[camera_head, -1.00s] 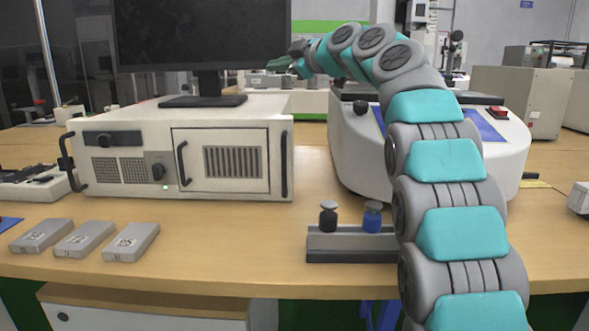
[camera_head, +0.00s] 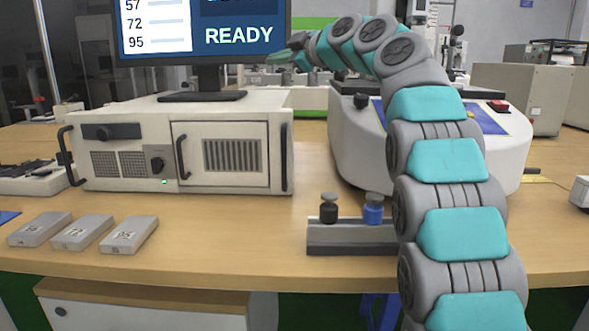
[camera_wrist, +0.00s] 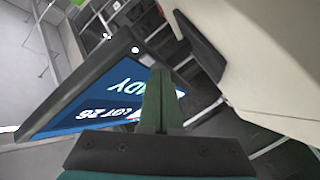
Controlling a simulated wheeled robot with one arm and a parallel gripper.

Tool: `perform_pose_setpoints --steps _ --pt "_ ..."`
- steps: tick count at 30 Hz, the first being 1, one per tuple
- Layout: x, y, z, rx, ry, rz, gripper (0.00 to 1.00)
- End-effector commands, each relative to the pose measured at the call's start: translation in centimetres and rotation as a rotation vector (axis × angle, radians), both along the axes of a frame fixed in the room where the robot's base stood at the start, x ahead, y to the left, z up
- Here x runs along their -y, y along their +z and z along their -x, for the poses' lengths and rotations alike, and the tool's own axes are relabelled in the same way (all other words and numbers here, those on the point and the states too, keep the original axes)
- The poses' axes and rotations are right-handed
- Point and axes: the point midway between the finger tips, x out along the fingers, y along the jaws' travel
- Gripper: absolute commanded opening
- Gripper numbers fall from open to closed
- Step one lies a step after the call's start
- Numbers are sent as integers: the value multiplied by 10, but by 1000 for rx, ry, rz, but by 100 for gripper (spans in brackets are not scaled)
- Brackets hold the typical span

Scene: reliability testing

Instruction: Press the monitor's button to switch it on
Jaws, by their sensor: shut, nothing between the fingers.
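The monitor (camera_head: 200,30) stands on the white cabinet at the left, cut off by the top edge. Its screen is lit and shows "READY" beside several numbers. It also shows in the wrist view (camera_wrist: 100,108), turned, with part of "READY" and "LOT 26" readable. A small pale round dot, which looks like the button (camera_wrist: 135,49), is on the dark bezel near its corner. My gripper (camera_head: 272,58) is at the lower right corner of the monitor. In the wrist view its green fingers (camera_wrist: 160,80) are shut and empty, with tips close to the bezel; contact cannot be told.
The white cabinet (camera_head: 130,184) with dark handles bears the monitor stand (camera_head: 203,96). A rounded white machine (camera_head: 345,150) stands under my arm. A grey rack (camera_head: 350,240) with two small capped bottles and several grey blocks (camera_head: 82,233) are on the table, with clear wood between.

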Motion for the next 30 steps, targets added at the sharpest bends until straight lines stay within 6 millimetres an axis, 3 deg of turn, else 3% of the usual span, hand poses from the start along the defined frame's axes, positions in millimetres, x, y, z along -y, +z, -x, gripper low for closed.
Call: perform_pose_setpoints --steps 8,24,30 --pt "-1 -2 9 2 0 0 0" --pt "-2 1 57 0 1 1 0" --pt "-2 4 60 -1 0 1 0"
